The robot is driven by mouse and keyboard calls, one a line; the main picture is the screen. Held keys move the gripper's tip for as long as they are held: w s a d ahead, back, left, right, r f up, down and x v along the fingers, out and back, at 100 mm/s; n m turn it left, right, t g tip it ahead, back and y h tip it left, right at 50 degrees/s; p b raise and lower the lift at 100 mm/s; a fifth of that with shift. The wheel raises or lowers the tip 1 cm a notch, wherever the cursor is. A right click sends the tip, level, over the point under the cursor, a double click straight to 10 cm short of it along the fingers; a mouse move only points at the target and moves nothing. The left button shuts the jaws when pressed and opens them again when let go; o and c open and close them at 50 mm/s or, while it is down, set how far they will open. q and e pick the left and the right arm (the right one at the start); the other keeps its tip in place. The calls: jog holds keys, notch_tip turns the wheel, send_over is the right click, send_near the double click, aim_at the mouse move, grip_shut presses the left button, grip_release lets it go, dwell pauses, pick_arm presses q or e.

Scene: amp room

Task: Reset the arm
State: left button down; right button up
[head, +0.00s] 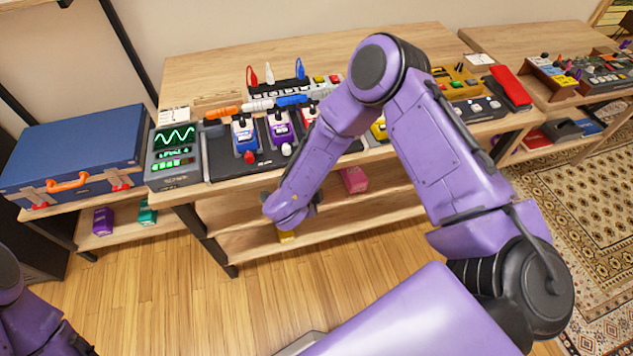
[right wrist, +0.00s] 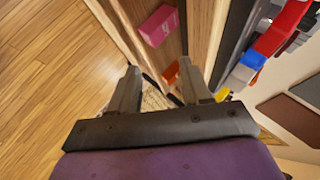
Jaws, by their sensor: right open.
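My right arm (head: 450,160) comes in from the lower right, rises over the workbench and bends down at its elbow. Its wrist hangs in front of the bench near the lower shelf. The right gripper's fingers (right wrist: 160,88) are apart in the right wrist view, with nothing held between them. In the head view the wrist hides these fingers. Only part of my left arm (head: 30,315) shows at the lower left corner; its gripper is out of frame.
The wooden bench (head: 205,75) holds several pedals and a green-screened device (head: 175,145). A pink box (head: 354,180), also in the wrist view (right wrist: 158,25), sits on the lower shelf (head: 240,240). A blue case (head: 80,145) stands left. The wood floor (head: 150,290) is clear.

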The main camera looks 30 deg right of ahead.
jog(key=shift+s+d+f+n, duration=0.15)
jog(key=shift+s+f+n, duration=0.3)
jog(key=shift+f, duration=0.1)
jog(key=s+d+f+n+y, duration=0.1)
jog(key=s+f+n, duration=0.2)
jog(key=s+n, duration=0.2)
jog(key=s+d+f+n+g+y+b, duration=0.1)
jog(key=s+d+f+n+y, duration=0.1)
jog(key=s+n, duration=0.4)
jog(key=s+d+f+n+g+y, duration=0.1)
jog(key=s+f+n, duration=0.3)
jog(key=s, duration=0.9)
jog(key=shift+s+d+n+b, duration=0.25)
jog(key=shift+s+n+b, duration=0.15)
jog(key=shift+n, duration=0.25)
